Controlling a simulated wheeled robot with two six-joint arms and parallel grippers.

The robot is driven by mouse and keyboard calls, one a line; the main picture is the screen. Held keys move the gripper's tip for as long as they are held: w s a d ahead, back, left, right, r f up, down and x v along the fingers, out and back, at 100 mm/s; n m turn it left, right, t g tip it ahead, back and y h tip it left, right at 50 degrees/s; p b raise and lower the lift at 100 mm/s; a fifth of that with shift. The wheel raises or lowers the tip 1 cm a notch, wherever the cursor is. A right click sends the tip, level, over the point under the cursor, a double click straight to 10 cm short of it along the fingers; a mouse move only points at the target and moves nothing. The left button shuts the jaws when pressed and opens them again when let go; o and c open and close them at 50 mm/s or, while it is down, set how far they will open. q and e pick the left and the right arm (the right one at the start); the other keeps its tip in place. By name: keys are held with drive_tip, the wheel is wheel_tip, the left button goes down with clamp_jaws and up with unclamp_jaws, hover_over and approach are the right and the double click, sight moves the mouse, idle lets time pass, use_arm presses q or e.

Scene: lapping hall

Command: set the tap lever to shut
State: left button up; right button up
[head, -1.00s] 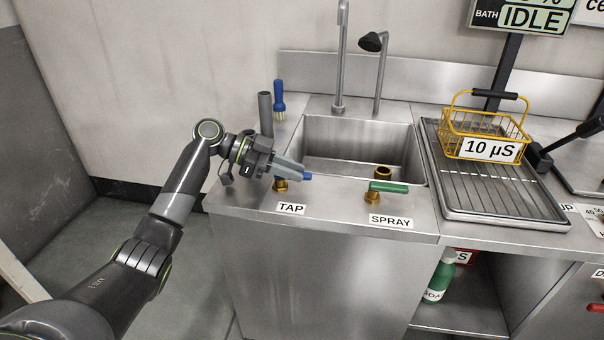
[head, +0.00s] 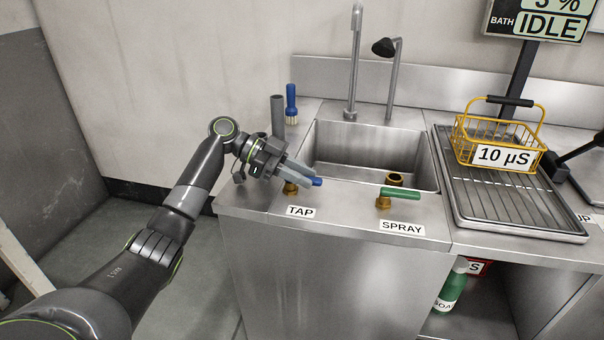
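The tap lever (head: 317,182) is on the sink counter, behind the TAP label (head: 300,211). Only its blue end shows, pointing right, with part of its brass base (head: 290,188) below. My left gripper (head: 304,176) is at the lever from the left, its fingers lying along it and hiding most of it. The blue end sticks out just past the fingertips. The fingers look close together, but whether they press on the lever is hidden. My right gripper is not in view.
The green spray lever (head: 401,193) stands to the right, behind the SPRAY label (head: 402,228). The sink basin (head: 360,150) lies behind the levers. A grey tube (head: 278,115) and blue brush (head: 291,103) stand behind my gripper. A yellow basket (head: 470,140) sits on the drain tray (head: 475,205).

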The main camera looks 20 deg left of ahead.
use_arm(q)
drive_tip(key=o, duration=0.3)
drive_tip(key=shift+r, duration=0.1)
drive_tip(key=shift+r, duration=0.4)
wheel_tip(320, 180, up, 9)
drive_tip(key=shift+p, duration=0.35)
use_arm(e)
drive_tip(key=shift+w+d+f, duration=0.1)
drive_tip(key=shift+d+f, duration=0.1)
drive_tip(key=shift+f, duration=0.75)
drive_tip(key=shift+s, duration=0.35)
